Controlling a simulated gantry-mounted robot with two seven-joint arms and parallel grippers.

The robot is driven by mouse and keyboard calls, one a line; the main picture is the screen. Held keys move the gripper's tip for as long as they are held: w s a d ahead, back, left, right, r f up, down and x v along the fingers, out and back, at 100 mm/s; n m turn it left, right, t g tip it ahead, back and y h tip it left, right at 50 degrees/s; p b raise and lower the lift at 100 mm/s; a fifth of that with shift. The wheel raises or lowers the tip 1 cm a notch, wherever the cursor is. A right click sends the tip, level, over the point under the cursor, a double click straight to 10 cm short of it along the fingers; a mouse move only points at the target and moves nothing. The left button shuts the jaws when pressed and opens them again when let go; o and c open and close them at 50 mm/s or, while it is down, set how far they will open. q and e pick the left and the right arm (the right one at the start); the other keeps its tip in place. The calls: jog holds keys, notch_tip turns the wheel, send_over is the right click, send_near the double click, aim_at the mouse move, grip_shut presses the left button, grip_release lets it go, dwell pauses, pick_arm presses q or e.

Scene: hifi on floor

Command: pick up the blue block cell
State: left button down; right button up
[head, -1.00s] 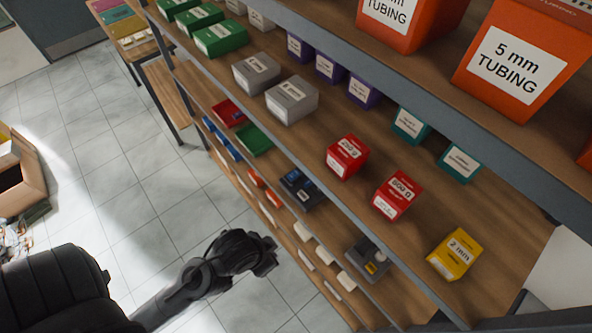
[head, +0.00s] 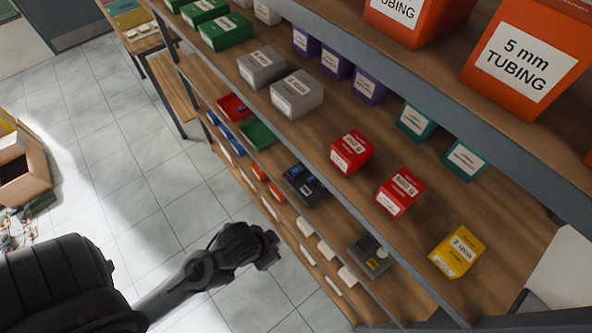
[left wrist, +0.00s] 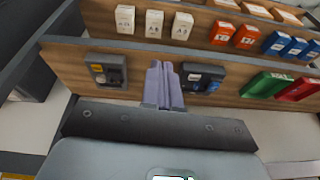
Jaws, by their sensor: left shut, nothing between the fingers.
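Small blue boxes (head: 223,131) sit in a row on a low shelf, beyond the orange ones. They also show at the right of the left wrist view (left wrist: 295,47). A dark holder with blue parts (head: 305,185) sits one shelf above; it shows in the left wrist view (left wrist: 203,78) just right of my fingertips. I cannot tell which of these is the blue block cell. My left gripper (head: 268,247) is beside the shelf front, its fingers (left wrist: 164,84) shut together and empty. It appears apart from the holder. My right gripper is not in view.
A grey holder with a yellow label (head: 371,256) shares the dark holder's shelf with green (head: 257,135) and red bins (head: 234,106). White (head: 306,226) and orange boxes (head: 277,193) line the lower shelf. Shelf edges stand close to my gripper.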

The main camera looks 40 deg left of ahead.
pick_arm(q)
jog(key=c, duration=0.8)
grip_release()
jog(key=shift+o, duration=0.2)
